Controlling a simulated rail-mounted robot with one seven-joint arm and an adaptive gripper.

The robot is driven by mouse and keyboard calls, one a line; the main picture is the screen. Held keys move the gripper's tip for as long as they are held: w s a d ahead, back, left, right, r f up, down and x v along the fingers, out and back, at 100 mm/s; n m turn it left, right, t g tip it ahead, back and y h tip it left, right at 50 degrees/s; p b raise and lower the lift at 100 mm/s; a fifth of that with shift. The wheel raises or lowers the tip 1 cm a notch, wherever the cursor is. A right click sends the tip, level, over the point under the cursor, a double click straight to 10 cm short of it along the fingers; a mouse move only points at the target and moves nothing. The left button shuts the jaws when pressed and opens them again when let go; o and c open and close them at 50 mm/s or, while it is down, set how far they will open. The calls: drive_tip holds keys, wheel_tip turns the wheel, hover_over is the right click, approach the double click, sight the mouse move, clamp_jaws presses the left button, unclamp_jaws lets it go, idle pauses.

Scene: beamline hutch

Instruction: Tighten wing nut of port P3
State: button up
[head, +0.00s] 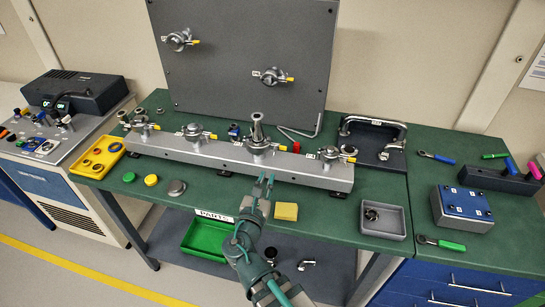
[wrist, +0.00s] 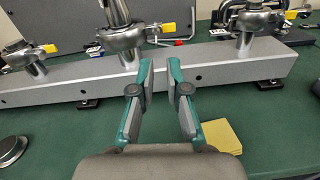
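Several clamped ports stand in a row on a grey rail (head: 225,160). The third from the left (head: 259,147) carries an upright metal fitting and a clamp with a yellow-tipped wing nut (head: 282,148); its label is too small to read, so I cannot confirm it is P3. In the wrist view this clamp (wrist: 120,38) is left of centre, its yellow tip (wrist: 168,27) just above the fingers. My gripper (head: 265,181) is in front of the rail, below this port. In the wrist view my gripper (wrist: 160,76) is open and empty, apart from the wing nut.
The rightmost port (head: 328,155) stands right of my gripper. A yellow sponge-like block (head: 286,211) and a grey tray (head: 384,218) lie on the green bench to the right. A dark panel (head: 250,45) stands behind.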

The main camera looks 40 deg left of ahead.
sight(275, 150)
drive_tip(key=p+x, duration=0.3)
drive_tip(key=x, duration=0.7)
drive_tip(key=shift+w+a+p, duration=0.15)
drive_tip(key=shift+a+p, duration=0.15)
drive_tip(key=shift+a, duration=0.05)
drive_tip(key=shift+r, duration=0.1)
clamp_jaws()
